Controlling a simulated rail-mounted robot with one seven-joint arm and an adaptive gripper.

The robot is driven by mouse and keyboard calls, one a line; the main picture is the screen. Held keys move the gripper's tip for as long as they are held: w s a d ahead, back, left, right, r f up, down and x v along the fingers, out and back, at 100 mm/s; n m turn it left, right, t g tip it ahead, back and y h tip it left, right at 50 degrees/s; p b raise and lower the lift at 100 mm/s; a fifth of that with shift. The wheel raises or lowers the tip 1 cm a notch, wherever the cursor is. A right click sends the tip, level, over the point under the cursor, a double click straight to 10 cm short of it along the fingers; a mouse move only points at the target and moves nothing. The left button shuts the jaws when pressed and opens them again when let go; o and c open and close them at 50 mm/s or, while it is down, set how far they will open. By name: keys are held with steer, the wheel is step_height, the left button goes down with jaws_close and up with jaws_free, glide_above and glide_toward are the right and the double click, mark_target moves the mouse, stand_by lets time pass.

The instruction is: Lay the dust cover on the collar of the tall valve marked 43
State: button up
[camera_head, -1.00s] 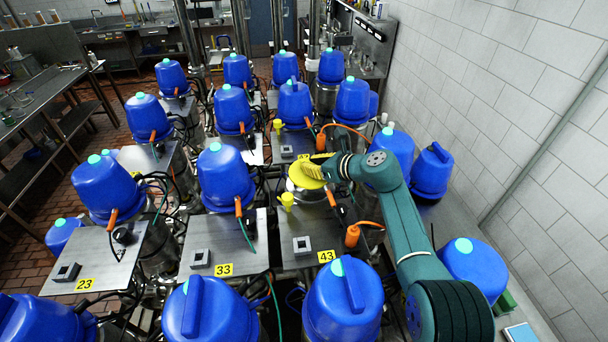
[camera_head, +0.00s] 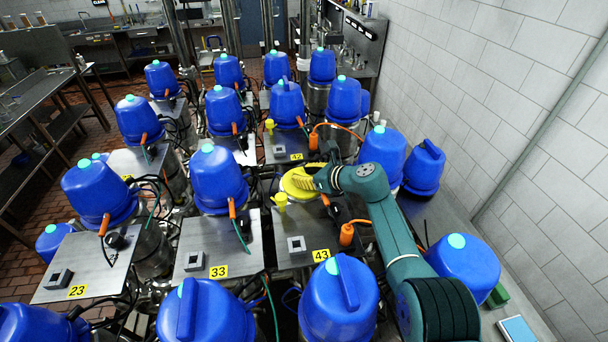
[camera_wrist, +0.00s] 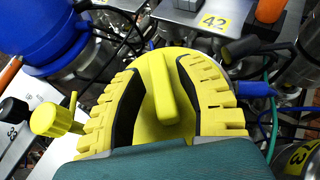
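The dust cover (camera_head: 293,190), a round yellow disc with a raised rib, lies over the opening of the tall valve behind the tag marked 43 (camera_head: 321,255). It appears flat in the head view. In the wrist view, the dust cover (camera_wrist: 150,120) has its rib between my fingers. My gripper (camera_head: 303,178) is just above it, with yellow toothed fingers and black inner faces. In the wrist view, my gripper (camera_wrist: 163,92) is open, with gaps on both sides of the rib. The collar is hidden beneath the cover, so its exact seating cannot be told.
A yellow knob (camera_head: 280,199) stands left of the cover. An orange-handled plug (camera_head: 347,233) and cables are at the right. Blue-capped valves (camera_head: 217,178) crowd around. A steel plate (camera_head: 290,228) with a small grey block lies in front. The wall (camera_head: 500,80) is at right.

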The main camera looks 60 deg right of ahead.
mark_target(302, 174)
steer(key=shift+s+r+p, duration=0.15)
steer(key=shift+r+p, duration=0.25)
steer(key=shift+p, duration=0.1)
steer(key=shift+p+v, duration=0.85)
steer(key=shift+v, duration=0.4)
steer(key=shift+s+a, duration=0.15)
steer(key=shift+s, duration=0.35)
steer(key=shift+r, duration=0.1)
